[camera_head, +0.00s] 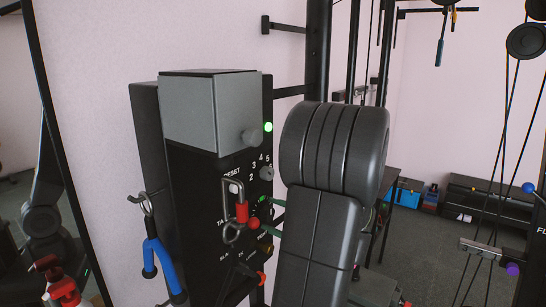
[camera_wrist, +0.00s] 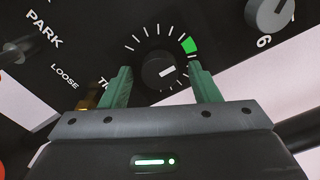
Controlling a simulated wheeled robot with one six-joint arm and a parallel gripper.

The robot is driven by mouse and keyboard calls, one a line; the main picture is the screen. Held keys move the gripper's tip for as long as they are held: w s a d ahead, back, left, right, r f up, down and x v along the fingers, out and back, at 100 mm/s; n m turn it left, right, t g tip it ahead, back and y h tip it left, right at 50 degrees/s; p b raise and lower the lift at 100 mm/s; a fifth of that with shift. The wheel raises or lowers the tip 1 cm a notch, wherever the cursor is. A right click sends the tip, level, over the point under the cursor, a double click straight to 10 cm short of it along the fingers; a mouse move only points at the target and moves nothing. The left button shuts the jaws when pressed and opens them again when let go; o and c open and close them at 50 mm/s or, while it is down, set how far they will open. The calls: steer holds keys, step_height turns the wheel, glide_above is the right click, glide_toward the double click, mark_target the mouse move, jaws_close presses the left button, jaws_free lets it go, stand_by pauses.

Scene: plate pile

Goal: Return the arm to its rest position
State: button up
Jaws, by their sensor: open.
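My gripper (camera_wrist: 161,70) is open, with its two green fingers spread left and right in the wrist view. A round black knob (camera_wrist: 163,72) with a white pointer line sits on the panel between the fingers, with gaps on both sides. The line points right and slightly up. White ticks and a green segment (camera_wrist: 189,45) ring the knob. In the head view my dark arm (camera_head: 322,220) stands in front of the panel's right side. The green fingers (camera_head: 277,204) show only in part, close to the black panel (camera_head: 190,200).
The panel carries a grey box (camera_head: 190,108), a lit green lamp (camera_head: 268,127), a grey knob (camera_head: 267,173) and a red-handled clip (camera_head: 242,212). A blue-handled tool (camera_head: 160,262) hangs at left. A black frame post (camera_head: 318,50) stands behind.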

steer(key=b+v, duration=0.3)
steer(key=v, duration=1)
steer(key=p+x, duration=0.3)
steer(key=x, duration=1)
steer(key=shift+w+a, duration=0.2)
steer(key=shift+a, duration=0.15)
steer(key=n+b, duration=0.1)
steer(key=n, duration=0.2)
steer(key=shift+s+d, duration=0.1)
steer(key=shift+d, duration=0.05)
steer(key=n, duration=0.5)
steer(key=shift+r+n, duration=0.1)
steer(key=shift+n, duration=0.2)
steer(key=n+p, duration=0.1)
steer(key=n, duration=0.3)
steer(key=shift+r+n, duration=0.1)
steer(key=shift+n, duration=0.3)
steer(key=shift+n+p, duration=0.75)
steer(key=shift+n, duration=0.35)
